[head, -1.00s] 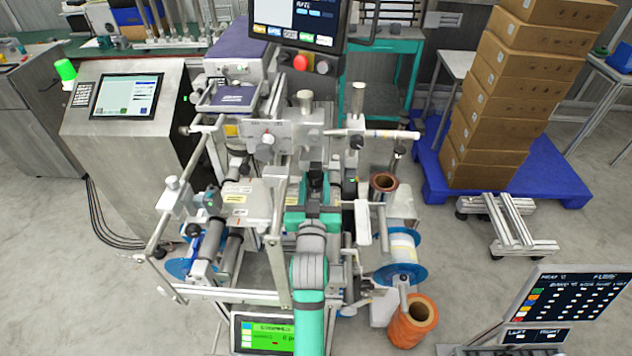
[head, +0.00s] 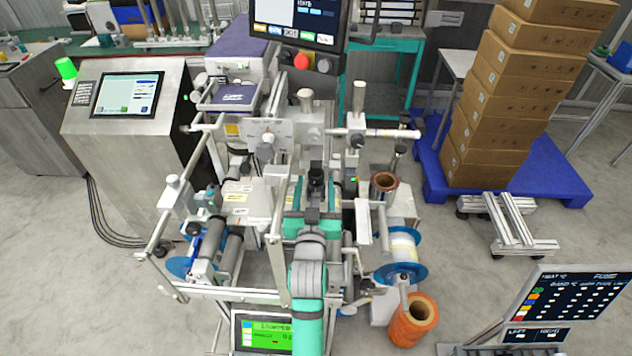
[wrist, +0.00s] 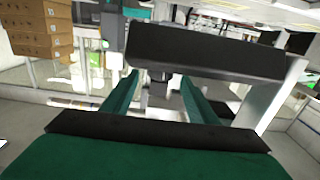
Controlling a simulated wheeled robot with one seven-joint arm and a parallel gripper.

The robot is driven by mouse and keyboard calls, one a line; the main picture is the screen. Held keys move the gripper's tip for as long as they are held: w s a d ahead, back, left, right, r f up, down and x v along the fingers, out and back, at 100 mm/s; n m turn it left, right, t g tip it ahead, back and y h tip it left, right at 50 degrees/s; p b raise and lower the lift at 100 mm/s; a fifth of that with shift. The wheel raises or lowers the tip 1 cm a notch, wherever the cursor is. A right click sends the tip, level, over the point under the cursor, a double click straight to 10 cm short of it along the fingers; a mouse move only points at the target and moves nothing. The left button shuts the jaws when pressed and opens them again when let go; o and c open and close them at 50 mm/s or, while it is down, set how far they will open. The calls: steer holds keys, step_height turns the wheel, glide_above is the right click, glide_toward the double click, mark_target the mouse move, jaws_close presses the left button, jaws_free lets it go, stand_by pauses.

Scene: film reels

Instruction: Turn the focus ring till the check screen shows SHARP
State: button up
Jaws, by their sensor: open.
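My gripper (head: 315,192) is at the middle of the machine in the head view, its green fingers apart. In the wrist view the open fingers (wrist: 160,98) point away, with a gap between them. A small black cylindrical part (head: 316,174) stands just beyond or between the fingertips; it may be the focus ring, but I cannot be sure or tell whether they touch it. A green-lit screen (head: 264,335) sits low at the front of the machine and may be the check screen. Its text is too small to read, so I cannot see SHARP.
The machine's bars and rollers (head: 230,250) crowd the left of my arm. A blue-flanged reel (head: 402,272) and an orange roll (head: 412,328) are to its right. A monitor (head: 297,22) stands behind.

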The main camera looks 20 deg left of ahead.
steer(key=v, duration=0.5)
steer(key=shift+s, duration=0.25)
steer(key=shift+d, duration=0.1)
